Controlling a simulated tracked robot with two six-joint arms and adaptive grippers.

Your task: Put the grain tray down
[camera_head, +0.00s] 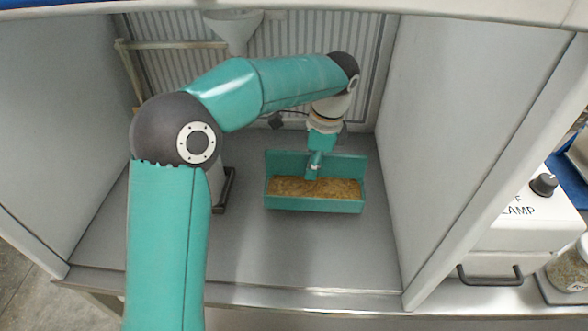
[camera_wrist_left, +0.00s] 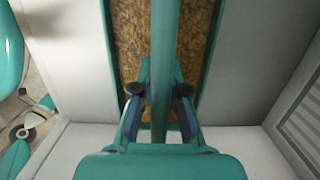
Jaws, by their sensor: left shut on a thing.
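The grain tray (camera_head: 315,206) is a teal open box with golden-brown grain in it, inside the grey-walled bay, right of the bay's middle. It looks level; I cannot tell whether its base touches the bay floor or hangs slightly above. My left gripper (camera_head: 313,168) reaches down over the tray's middle from behind. In the left wrist view, the gripper's fingers (camera_wrist_left: 160,92) are shut on either side of a teal bar of the tray (camera_wrist_left: 166,40), with grain showing on both sides. My right gripper is in neither view.
Bay walls stand left and right (camera_head: 432,120). A dark handle-like bar (camera_head: 226,190) is left of the tray. Floor (camera_head: 300,250) in front of the tray is clear. A lamp box (camera_head: 520,220) stands outside, right.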

